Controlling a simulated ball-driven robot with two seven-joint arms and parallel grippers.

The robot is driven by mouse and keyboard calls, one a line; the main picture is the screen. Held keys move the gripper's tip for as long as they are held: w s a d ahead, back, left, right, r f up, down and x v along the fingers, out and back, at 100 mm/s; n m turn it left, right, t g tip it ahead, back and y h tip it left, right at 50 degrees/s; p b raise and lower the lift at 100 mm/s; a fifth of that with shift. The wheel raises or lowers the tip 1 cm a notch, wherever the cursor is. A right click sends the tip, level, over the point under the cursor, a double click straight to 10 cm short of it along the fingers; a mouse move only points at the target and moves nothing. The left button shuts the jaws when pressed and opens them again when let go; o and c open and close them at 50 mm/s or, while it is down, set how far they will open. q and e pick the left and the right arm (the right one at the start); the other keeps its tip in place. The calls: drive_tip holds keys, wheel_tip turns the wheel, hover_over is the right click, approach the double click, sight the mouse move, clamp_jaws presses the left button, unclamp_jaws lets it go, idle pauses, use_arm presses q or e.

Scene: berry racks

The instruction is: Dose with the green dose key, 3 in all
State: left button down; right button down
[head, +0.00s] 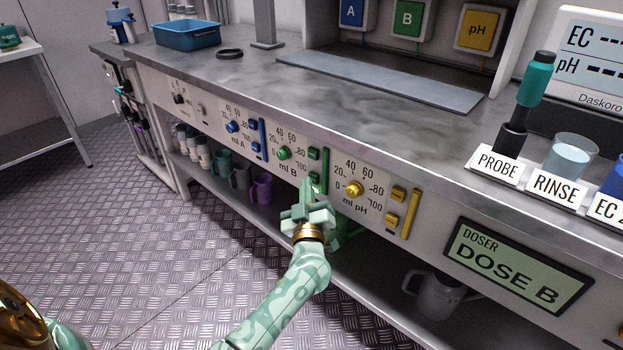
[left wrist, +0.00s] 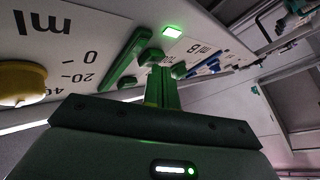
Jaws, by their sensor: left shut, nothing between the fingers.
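The green "ml B" section of the bench front has a round green knob (head: 284,153), small green keys (head: 313,153) and a tall green bar (head: 325,168). No label tells which is the dose key. My left gripper (head: 306,187) is shut and empty, its tips at the lower small green key. In the left wrist view the closed fingers (left wrist: 161,88) point at a green key (left wrist: 151,57) beside the green bar (left wrist: 131,56); I cannot tell if they touch. A square (left wrist: 172,32) there glows bright green. The doser display (head: 517,266) reads "DOSE B".
The yellow pH knob (head: 354,189) and yellow bar (head: 410,214) lie right of the green section, the blue knob (head: 232,127) left. The probe (head: 524,103) stands on the bench.

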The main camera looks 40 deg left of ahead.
use_arm(q)
drive_tip(key=shift+s+p, duration=0.35)
drive_tip(key=shift+s, duration=0.35)
use_arm(e)
drive_tip(key=shift+w+r, duration=0.15)
drive_tip(key=shift+r, duration=0.3)
